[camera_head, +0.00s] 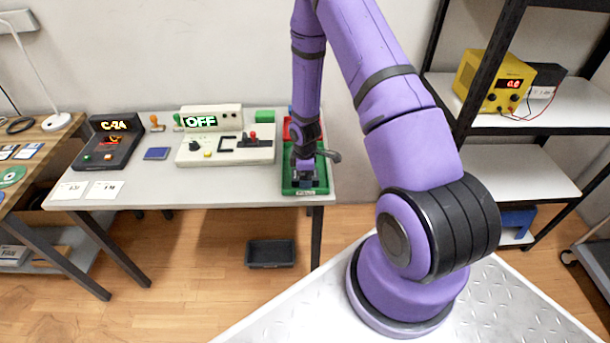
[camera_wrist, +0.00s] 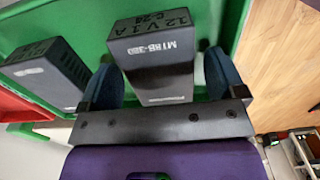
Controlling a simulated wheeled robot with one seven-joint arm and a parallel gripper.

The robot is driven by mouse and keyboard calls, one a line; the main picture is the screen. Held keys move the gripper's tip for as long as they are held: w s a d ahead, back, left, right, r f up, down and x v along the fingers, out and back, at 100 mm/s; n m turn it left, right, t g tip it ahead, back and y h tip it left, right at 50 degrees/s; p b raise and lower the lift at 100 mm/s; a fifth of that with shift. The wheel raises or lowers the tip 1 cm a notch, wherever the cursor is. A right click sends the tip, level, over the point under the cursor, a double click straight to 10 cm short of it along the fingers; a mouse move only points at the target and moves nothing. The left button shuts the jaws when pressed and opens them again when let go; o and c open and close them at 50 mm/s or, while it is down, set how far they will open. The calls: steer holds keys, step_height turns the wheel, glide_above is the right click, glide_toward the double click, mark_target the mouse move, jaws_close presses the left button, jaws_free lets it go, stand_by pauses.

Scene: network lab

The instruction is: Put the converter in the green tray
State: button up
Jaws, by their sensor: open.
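The green tray (camera_head: 290,190) is at the right end of the table, and it fills much of the wrist view (camera_wrist: 75,20). My gripper (camera_head: 306,180) is down over it. In the wrist view my gripper (camera_wrist: 160,78) is open, with blue fingers on either side of a black converter (camera_wrist: 152,72) marked "12V 1A C-24" and "M18B-320". Gaps show between it and the fingers. The green tray is behind this converter; whether it rests on the tray floor I cannot tell. A second black box (camera_wrist: 45,73) with a white label lies to the left, in the green tray.
A red tray (camera_wrist: 20,108) adjoins the green one. On the table stand a beige panel reading "OFF" (camera_head: 225,151), a black device reading "C-24" (camera_head: 108,150) and two white cards (camera_head: 87,190). A black bin (camera_head: 271,253) is on the floor. A shelf rack (camera_head: 525,172) stands right.

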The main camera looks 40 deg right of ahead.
steer(key=s+a+r+m+t, duration=0.1)
steer(key=s+a+r+m, duration=0.1)
steer(key=r, duration=1.1)
steer(key=s+a+r+m+t+h, duration=0.1)
steer(key=s+a+r+m, duration=0.1)
steer(key=r, duration=1)
steer(key=s+a+r+m, duration=0.1)
steer(key=s+r, duration=0.1)
steer(key=r, duration=1.1)
steer(key=s+a+r+m+t, duration=0.1)
steer(key=s+a+r+m, duration=0.2)
steer(key=s+r, duration=0.4)
steer(key=s+a+r+m+t+y, duration=0.1)
steer(key=s+a+r+m+t, duration=0.1)
steer(key=s+r, duration=0.5)
steer(key=s+a+m, duration=0.1)
steer(key=s+a, duration=0.1)
steer(key=s, duration=0.3)
steer(key=shift+s, duration=0.15)
